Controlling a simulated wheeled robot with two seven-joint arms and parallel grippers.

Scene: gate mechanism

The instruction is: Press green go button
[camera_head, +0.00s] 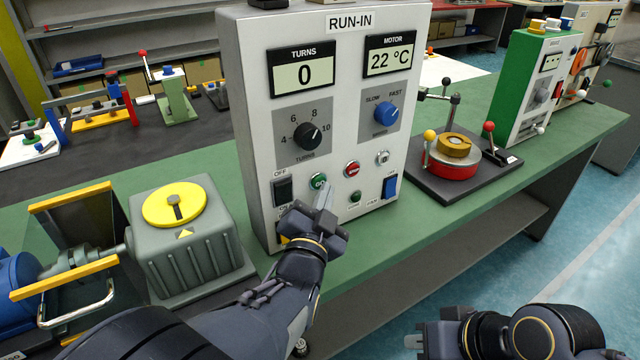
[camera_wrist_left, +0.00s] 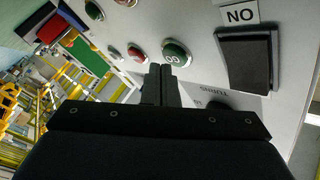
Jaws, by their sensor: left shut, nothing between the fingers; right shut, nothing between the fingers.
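The green GO button (camera_head: 318,181) is on the lower front of the white RUN-IN panel (camera_head: 340,130), right of a black OFF switch (camera_head: 284,189). It also shows in the left wrist view (camera_wrist_left: 175,52), just beyond the fingertips. My left gripper (camera_head: 325,192) is shut and empty, its tips close in front of the button's lower right edge. I cannot tell whether they touch it. The left wrist view also shows these shut fingers (camera_wrist_left: 161,72). My right gripper (camera_head: 416,340) is shut and empty, low at the bottom right, away from the panel.
A red button (camera_head: 352,169), a smaller green button (camera_head: 355,197) and a blue switch (camera_head: 390,186) are nearby on the panel. A grey gearbox with a yellow disc (camera_head: 174,205) stands to the left. A fixture with a red-and-brass part (camera_head: 452,165) stands to the right.

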